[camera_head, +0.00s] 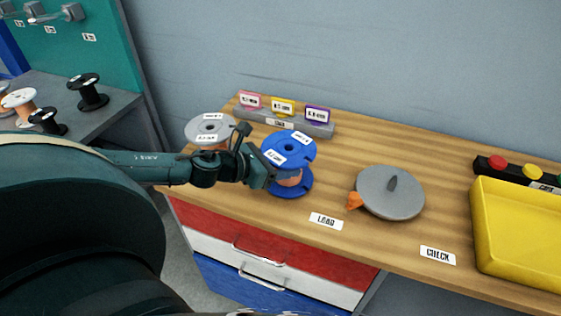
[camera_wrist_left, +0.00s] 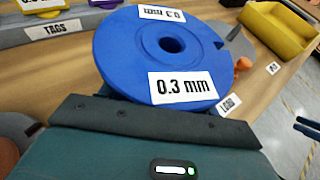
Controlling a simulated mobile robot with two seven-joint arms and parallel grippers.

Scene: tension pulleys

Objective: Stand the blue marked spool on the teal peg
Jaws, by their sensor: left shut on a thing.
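The blue spool (camera_head: 290,149) is upright, with copper-coloured winding between its flanges and white labels on top. In the left wrist view its top flange (camera_wrist_left: 130,60) shows a centre hole and the label "0.3 mm". My left gripper (camera_head: 266,173) is shut on the spool from its left side, at about winding height. The fingertips are partly hidden by the spool. I cannot tell whether its lower flange touches the table. My right gripper is out of view.
A grey-topped spool (camera_head: 208,130) stands just behind my left wrist. A tag rack (camera_head: 285,123) lies behind the blue spool. An orange pointer (camera_head: 354,201) sits at the disc's left edge. A yellow tray (camera_head: 515,240) is at the right. Table between spool and disc is clear.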

